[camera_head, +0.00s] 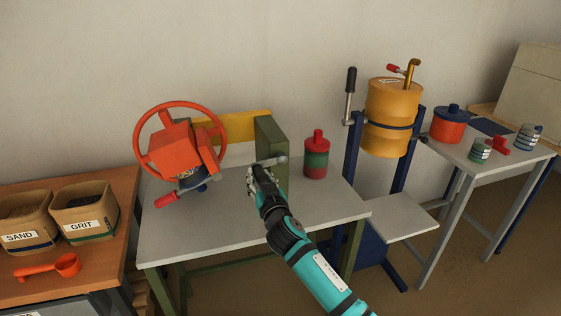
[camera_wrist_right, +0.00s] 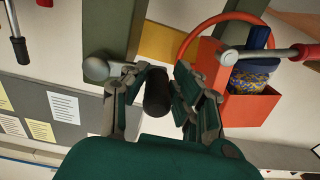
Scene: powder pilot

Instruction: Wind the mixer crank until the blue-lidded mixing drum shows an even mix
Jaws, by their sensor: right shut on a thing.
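The mixer stands on the grey table, with an orange-red box-shaped cradle (camera_head: 168,148) and a large ring beside a green post (camera_head: 270,145). The blue-lidded mixing drum (camera_head: 192,180) is mostly hidden in the cradle. The right wrist view shows its blue lid (camera_wrist_right: 260,38) and a speckled yellow-and-blue band (camera_wrist_right: 250,74); I cannot tell how even it is. The crank's grey arm (camera_head: 271,162) extends from the post. My right gripper (camera_head: 255,172) is shut on the crank's black handle (camera_wrist_right: 157,92), which sits between the fingers. My left gripper is not in view.
A red handle (camera_head: 167,200) sticks out from the cradle's lower left. SAND (camera_head: 22,222) and GRIT (camera_head: 84,212) bins stand left. A yellow drum stand (camera_head: 393,105) is at right. The table front (camera_head: 215,235) is clear.

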